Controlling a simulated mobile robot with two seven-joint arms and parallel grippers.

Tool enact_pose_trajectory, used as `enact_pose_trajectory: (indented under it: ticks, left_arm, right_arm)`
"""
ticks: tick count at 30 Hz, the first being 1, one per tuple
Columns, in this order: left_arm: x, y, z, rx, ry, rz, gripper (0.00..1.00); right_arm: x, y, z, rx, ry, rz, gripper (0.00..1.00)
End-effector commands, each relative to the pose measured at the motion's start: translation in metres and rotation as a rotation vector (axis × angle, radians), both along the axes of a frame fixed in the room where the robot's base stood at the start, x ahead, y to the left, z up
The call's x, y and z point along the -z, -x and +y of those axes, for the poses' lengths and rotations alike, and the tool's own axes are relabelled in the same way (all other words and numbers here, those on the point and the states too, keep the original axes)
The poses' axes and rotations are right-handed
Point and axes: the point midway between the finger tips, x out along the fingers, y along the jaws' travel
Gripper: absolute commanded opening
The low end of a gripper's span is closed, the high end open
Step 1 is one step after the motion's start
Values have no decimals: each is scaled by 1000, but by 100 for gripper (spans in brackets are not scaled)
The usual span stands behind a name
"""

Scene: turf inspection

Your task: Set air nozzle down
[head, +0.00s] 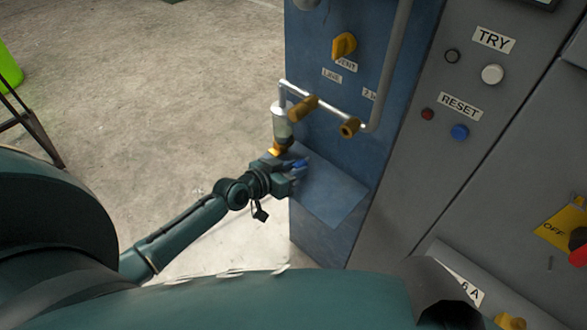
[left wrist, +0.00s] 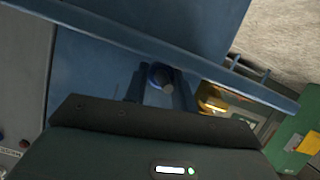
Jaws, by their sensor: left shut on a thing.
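The air nozzle, a small blue piece (head: 301,163), is in my left gripper (head: 297,168), just over the blue shelf (head: 335,195) on the front of the blue panel. In the left wrist view the nozzle (left wrist: 160,75) shows as a blue ring with a dark round end between the two fingers, with blue sheet metal behind it. My left gripper is shut on it. I cannot tell whether the nozzle touches the shelf. My right gripper is not in view.
A clear filter bowl with a yellow base (head: 281,130) hangs close above the gripper. Pipes with brass fittings (head: 349,127) cross the blue panel (head: 335,75). A grey panel (head: 420,170) with buttons stands to the right. Concrete floor (head: 150,90) is open at left.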

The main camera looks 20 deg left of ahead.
Motion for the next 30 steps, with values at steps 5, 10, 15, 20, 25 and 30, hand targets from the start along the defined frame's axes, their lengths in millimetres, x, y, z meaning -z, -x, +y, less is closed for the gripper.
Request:
enact_pose_trajectory:
  ticks: [5, 10, 15, 20, 25, 30]
  left_arm:
    - [11, 1, 0, 0, -2, 9, 4]
    - [14, 3, 0, 1, -2, 17, 29]
    - [15, 4, 0, 3, -3, 21, 35]
    - [16, 5, 0, 3, -4, 23, 35]
    - [3, 5, 0, 3, -4, 23, 35]
    - [-10, 30, 12, 3, -7, 21, 35]
  right_arm:
    - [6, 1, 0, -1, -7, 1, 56]
    - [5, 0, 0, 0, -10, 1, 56]
    - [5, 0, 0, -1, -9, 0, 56]
    - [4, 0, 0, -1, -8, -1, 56]
    - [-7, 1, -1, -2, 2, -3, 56]
    - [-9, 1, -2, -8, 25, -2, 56]
